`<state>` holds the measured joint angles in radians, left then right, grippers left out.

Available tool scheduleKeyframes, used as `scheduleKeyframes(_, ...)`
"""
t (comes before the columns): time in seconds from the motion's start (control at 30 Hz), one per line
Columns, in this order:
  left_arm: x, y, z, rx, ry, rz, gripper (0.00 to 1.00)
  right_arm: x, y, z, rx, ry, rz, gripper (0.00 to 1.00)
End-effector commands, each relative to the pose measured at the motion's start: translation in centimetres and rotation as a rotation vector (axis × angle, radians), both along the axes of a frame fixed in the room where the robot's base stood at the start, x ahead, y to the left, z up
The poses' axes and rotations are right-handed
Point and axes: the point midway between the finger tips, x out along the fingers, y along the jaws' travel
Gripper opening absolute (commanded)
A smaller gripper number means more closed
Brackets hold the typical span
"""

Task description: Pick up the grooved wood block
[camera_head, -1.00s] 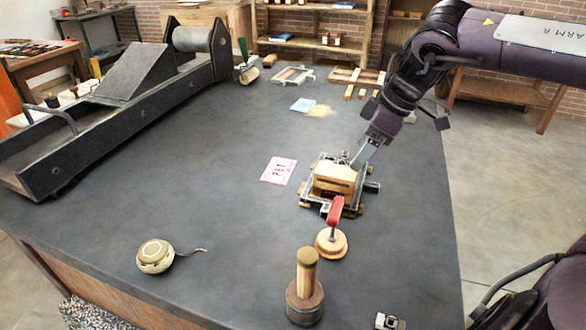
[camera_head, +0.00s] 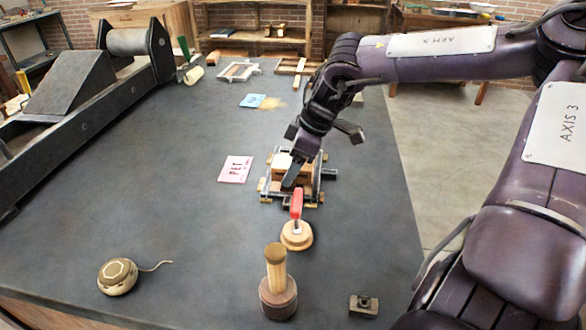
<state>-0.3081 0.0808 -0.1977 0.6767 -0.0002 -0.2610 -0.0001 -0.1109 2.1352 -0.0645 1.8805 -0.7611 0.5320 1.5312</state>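A pale wood block (camera_head: 281,161) sits in a small metal-framed press (camera_head: 319,186) at the middle right of the dark table. It looks like the grooved block, but grooves are not clear at this size. My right gripper (camera_head: 292,174) reaches down from above right, with its dark finger in front of and over the block. Part of the block is hidden behind it. I cannot tell whether it touches the block or how far its fingers are apart. My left gripper is not in view.
A red-handled tool on a round wood base (camera_head: 297,236) stands just in front of the press. A wooden stamp-like tool (camera_head: 277,282) is nearer. A pink card (camera_head: 236,169) lies left of the press. A large roller press (camera_head: 75,85) fills the left. The table's middle left is clear.

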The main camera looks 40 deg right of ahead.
Motion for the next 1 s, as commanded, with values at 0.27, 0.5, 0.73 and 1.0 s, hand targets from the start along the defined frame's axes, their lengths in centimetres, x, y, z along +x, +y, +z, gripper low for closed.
scheduleKeyframes(0.27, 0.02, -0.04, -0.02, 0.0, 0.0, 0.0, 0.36, -0.01, 0.01, -0.04, 0.001, 0.0, 0.0, 0.71)
scheduleKeyframes(0.5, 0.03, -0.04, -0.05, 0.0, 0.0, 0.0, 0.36, -0.02, 0.01, -0.38, 0.002, 0.001, 0.0, 0.71)
scheduleKeyframes(0.73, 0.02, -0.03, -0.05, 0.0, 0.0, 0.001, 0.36, -0.03, -0.02, -0.47, 0.001, 0.001, -0.001, 0.71)
scheduleKeyframes(1.0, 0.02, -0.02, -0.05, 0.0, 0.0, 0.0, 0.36, -0.02, -0.02, -0.46, 0.001, 0.001, 0.0, 0.5)
